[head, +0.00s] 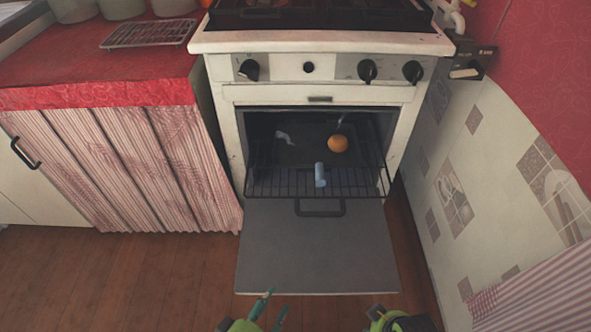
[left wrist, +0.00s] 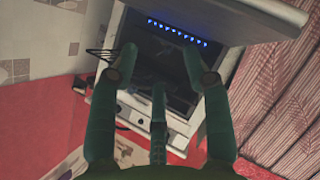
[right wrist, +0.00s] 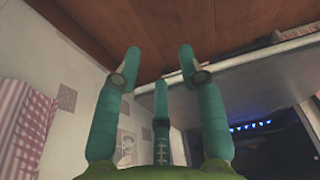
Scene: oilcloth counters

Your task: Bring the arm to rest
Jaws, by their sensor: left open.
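My left gripper (head: 272,303) shows at the bottom edge of the head view, just below the front edge of the lowered oven door (head: 318,255). Its teal fingers are spread and empty, as the left wrist view also shows (left wrist: 160,56). My right gripper (head: 388,320) is only partly in the head view, at the bottom edge to the right. In the right wrist view its fingers (right wrist: 158,54) stand apart with nothing between them.
The white stove's oven is open, with its rack (head: 280,182) partly out. An orange round thing (head: 338,143) and a blue cylinder (head: 320,175) are in the oven area. A curtained counter (head: 110,165) stands left, a tiled wall (head: 470,180) right. Wooden floor (head: 120,275) is clear at left.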

